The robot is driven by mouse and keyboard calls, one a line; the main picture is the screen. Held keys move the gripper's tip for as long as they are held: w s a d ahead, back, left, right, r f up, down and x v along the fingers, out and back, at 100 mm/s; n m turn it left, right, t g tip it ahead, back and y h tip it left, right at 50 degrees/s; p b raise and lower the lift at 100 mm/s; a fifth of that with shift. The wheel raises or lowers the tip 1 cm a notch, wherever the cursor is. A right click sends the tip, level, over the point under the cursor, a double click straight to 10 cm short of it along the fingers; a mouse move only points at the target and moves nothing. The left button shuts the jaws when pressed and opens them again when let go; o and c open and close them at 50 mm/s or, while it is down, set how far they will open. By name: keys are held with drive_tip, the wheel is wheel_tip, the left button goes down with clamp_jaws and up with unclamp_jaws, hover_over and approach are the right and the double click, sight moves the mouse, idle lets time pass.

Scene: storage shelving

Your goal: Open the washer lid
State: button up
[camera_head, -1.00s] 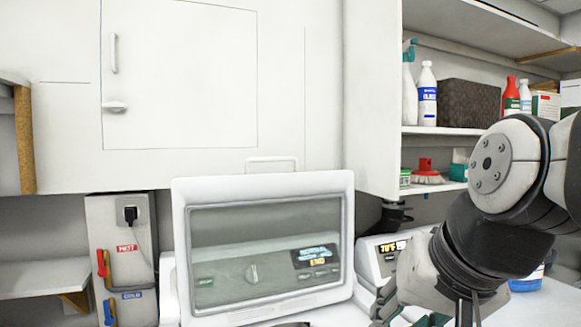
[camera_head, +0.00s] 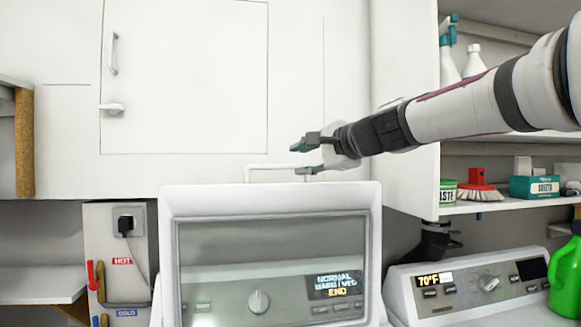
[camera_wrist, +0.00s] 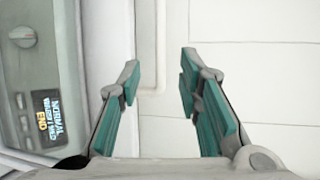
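The washer lid (camera_head: 270,199) is a white frame around a glass window, standing upright at the lower middle of the head view. The washer's control panel (camera_head: 258,303), with a dial and lit display, shows through the glass; the panel also appears at the left of the wrist view (camera_wrist: 25,75). My gripper (camera_head: 305,159) is just above the lid's top edge, right of its middle, with fingers pointing left. Whether a finger touches the lid is unclear. The washer's tub is out of view.
A white wall cabinet (camera_head: 185,80) stands behind the lid, with a thin white handle (camera_head: 262,168) near my fingers. A second machine's panel (camera_head: 465,285) and a green bottle (camera_head: 567,270) are at the lower right. Shelves with bottles and boxes are at right.

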sight(282, 166)
drive_tip(key=p+x, duration=0.2)
drive_tip(key=x, duration=0.8)
drive_tip(key=shift+s+r+p, duration=0.1)
drive_tip(key=shift+p, duration=0.2)
clamp_jaws()
